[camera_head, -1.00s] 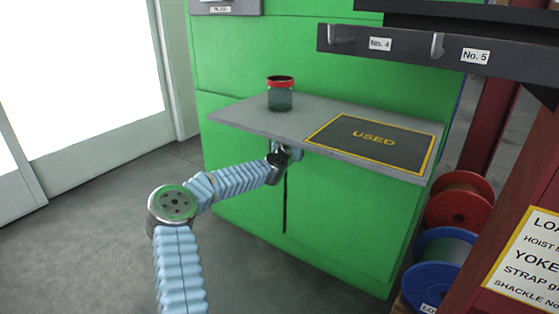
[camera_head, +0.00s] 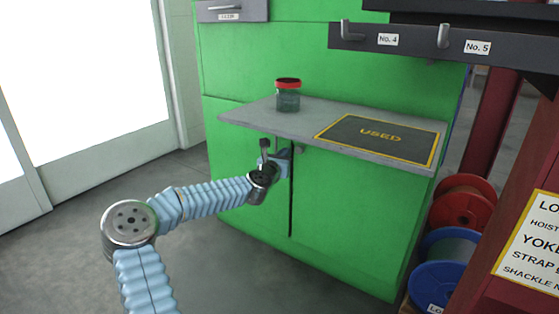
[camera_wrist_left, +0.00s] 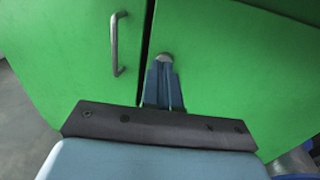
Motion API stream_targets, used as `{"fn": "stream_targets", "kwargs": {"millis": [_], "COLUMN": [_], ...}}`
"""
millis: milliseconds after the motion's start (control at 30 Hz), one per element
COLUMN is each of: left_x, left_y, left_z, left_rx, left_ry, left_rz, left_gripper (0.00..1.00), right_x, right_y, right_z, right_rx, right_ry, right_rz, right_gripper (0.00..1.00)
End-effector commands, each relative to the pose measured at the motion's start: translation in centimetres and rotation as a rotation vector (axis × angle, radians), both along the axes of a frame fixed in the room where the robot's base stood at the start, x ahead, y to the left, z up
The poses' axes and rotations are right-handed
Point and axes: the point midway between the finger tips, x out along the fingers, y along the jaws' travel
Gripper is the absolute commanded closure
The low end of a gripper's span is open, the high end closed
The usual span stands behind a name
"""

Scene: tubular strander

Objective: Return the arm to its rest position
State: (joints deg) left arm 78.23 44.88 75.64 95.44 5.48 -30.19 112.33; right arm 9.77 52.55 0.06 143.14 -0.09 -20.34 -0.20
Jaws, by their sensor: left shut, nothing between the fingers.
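My left arm comes in from the lower left of the head view, in pale blue ribbed sleeves. My left gripper (camera_head: 288,153) is just below the front edge of the grey shelf (camera_head: 240,122), in front of the green cabinet (camera_head: 340,215). My right gripper is not in view.
A jar with a red rim (camera_head: 288,98) stands on the shelf beside a dark mat marked USED (camera_head: 377,138). A door handle (camera_wrist_left: 115,44) is left of the gripper. Red (camera_head: 463,205) and blue (camera_head: 445,275) spools stand at right. Floor at left is clear.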

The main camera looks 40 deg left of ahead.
Motion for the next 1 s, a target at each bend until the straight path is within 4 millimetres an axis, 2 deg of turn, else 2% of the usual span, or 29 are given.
{"fn": "stream_targets", "kwargs": {"millis": [100, 233, 467, 567, 667, 767, 800, 867, 900, 1000], "left_x": [-1.6, -2.3, -2.3, -1.7, -0.5, 0.6, 0.6, 0.3, -0.3, -2.8], "left_y": [0.0, -0.2, -0.4, -1.8, -5.8, -12.3, -15.2, -19.6, -22.5, -29.5], "left_z": [-0.1, 0.0, -0.1, -1.1, -3.9, -8.4, -10.5, -13.5, -15.5, -20.4], "left_rx": [0.001, 0.001, 0.002, 0.033, 0.124, 0.283, 0.362, 0.485, 0.572, 0.8], "left_ry": [0.001, 0.0, 0.003, 0.034, 0.119, 0.241, 0.291, 0.358, 0.398, 0.475], "left_rz": [0.002, 0.0, -0.002, -0.032, -0.116, -0.263, -0.334, -0.445, -0.525, -0.74], "left_gripper": [1.0, 1.0, 1.0, 1.0, 1.0, 1.0, 1.0, 1.0, 1.0, 1.0], "right_x": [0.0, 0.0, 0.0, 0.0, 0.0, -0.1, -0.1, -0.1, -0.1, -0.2], "right_y": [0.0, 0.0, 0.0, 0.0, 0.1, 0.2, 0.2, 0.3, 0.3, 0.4], "right_z": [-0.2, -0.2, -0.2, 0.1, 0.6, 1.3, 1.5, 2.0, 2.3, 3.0], "right_rx": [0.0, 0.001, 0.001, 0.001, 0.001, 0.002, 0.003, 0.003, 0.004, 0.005], "right_ry": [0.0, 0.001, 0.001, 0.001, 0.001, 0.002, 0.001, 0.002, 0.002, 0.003], "right_rz": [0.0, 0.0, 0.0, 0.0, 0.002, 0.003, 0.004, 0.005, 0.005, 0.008], "right_gripper": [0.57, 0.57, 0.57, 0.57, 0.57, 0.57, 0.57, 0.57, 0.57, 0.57]}}
